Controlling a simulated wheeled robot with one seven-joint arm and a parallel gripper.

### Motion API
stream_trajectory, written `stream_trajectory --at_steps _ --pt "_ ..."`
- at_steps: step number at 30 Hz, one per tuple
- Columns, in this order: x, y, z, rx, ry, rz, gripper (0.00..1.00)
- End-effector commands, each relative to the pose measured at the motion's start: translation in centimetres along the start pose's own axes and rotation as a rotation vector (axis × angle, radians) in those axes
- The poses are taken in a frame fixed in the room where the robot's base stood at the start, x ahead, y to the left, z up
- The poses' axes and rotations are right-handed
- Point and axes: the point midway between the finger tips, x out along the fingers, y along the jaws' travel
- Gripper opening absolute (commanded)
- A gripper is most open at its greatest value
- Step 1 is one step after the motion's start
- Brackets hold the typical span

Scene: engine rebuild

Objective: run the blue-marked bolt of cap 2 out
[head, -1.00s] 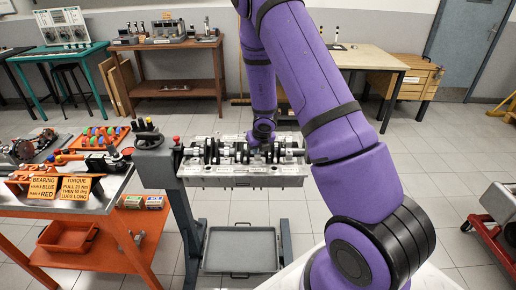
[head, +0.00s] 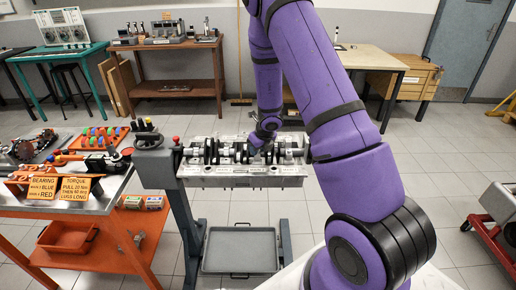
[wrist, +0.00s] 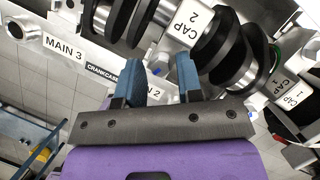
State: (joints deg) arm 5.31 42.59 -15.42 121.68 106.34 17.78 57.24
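The engine block (head: 245,170) sits on a stand with its caps and dark crank parts facing up. In the wrist view the white label of cap 2 (wrist: 187,25) shows just beyond my fingertips, and cap 1 (wrist: 290,97) is at the right. My gripper (wrist: 170,62) points at the cap 2 area with its two blue fingers apart. Grey metal shows in the gap, and I cannot make out anything clamped there. I cannot pick out the blue-marked bolt. In the head view my gripper (head: 254,150) is low over the middle of the block, its tips hard to see.
Dark rounded crank webs (wrist: 222,48) stand close beside the fingers. A grey tray (head: 240,250) lies under the block. An orange cart (head: 70,200) with tools, coloured parts and signs is at the left. The floor between cart and stand is clear.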

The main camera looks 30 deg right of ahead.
Motion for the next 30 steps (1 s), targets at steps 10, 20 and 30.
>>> stream_trajectory --at_steps 10,20,30 --pt "-0.05 -0.17 0.06 0.003 -0.001 -0.003 0.44" --pt "-0.05 -0.06 0.13 0.063 -0.002 -0.027 0.44" --pt "-0.84 0.08 0.24 0.261 -0.006 -0.105 0.44"
